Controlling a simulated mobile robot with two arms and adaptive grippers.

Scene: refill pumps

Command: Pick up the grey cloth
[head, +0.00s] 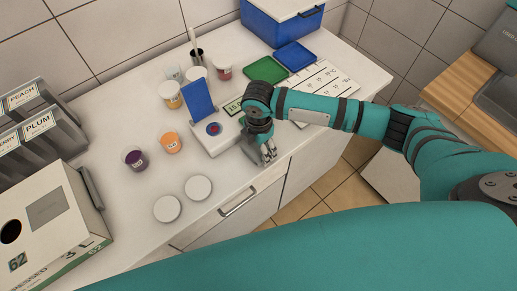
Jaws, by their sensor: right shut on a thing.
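My right gripper (268,152) reaches in from the right and points down at the front part of the white counter, just right of the white device. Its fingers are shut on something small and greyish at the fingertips. The gripper hides most of it, so I cannot tell whether it is the grey cloth. I make out no grey cloth lying clearly elsewhere on the counter. My left gripper is not in view.
A white device (216,139) with a blue upright panel (198,100) stands left of the gripper. Two white lids (198,188), an orange cup (170,142) and a purple cup (135,158) are farther left. Green (266,69) and blue (294,56) trays lie behind.

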